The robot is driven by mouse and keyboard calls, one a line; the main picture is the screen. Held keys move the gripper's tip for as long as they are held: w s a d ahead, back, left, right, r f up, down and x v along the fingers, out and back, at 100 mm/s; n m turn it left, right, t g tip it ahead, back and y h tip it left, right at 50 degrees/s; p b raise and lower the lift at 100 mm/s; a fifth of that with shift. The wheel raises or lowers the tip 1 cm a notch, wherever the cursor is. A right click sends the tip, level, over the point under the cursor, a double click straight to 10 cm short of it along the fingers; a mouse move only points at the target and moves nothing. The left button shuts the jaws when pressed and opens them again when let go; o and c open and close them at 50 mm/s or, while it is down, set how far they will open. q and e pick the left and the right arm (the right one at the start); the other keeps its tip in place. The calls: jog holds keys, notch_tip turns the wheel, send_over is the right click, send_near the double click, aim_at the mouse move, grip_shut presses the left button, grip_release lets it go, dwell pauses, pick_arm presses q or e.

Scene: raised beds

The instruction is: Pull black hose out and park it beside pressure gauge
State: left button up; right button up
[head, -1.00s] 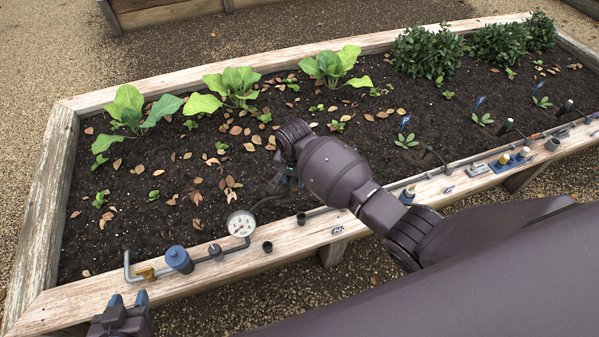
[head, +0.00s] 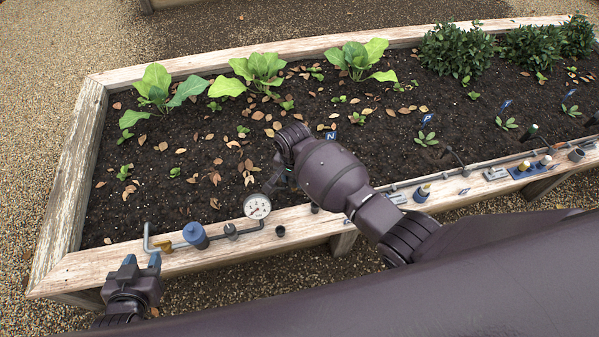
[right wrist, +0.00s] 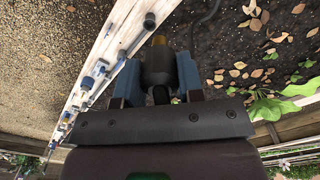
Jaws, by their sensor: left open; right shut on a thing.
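The white round pressure gauge (head: 257,206) stands upright at the bed's front rail in the head view. My right gripper (head: 276,182) is just above and right of the gauge, over the soil, mostly hidden by its own arm. In the right wrist view, its blue fingers are shut on a dark cylindrical end with a brass tip (right wrist: 158,42), apparently the end of the black hose. A dark hose length (right wrist: 207,18) curves across the soil there. My left gripper (head: 141,264) is open and empty, in front of the rail at lower left.
A blue cylinder (head: 195,235) and a grey pipe with a brass valve (head: 163,246) sit left of the gauge on the wooden rail (head: 105,265). Small black cups (head: 280,231) stand right of it. Leafy plants (head: 355,58) line the back; leaf-strewn soil lies between.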

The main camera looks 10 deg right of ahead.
pick_arm(q)
jog(key=shift+w+r+p, duration=0.15)
jog(key=shift+r+p, duration=0.65)
jog(key=shift+r, duration=0.35)
pick_arm(e)
jog(key=s+a, duration=0.2)
jog(key=a, duration=0.4)
jog(key=shift+s, duration=0.35)
pick_arm(q)
jog(key=s+f+g+b, duration=0.1)
jog(key=f+b, duration=0.4)
jog(key=f, duration=0.2)
jog(key=s+f+b, duration=0.2)
jog(key=f+b, duration=0.4)
jog(key=f, duration=0.2)
jog(key=shift+s+f+g, duration=0.15)
jog(key=shift+s+g, duration=0.1)
jog(key=shift+g, duration=0.15)
pick_arm(e)
notch_tip(320, 180, down, 20)
jog(key=shift+f, duration=0.2)
dwell(3.0)
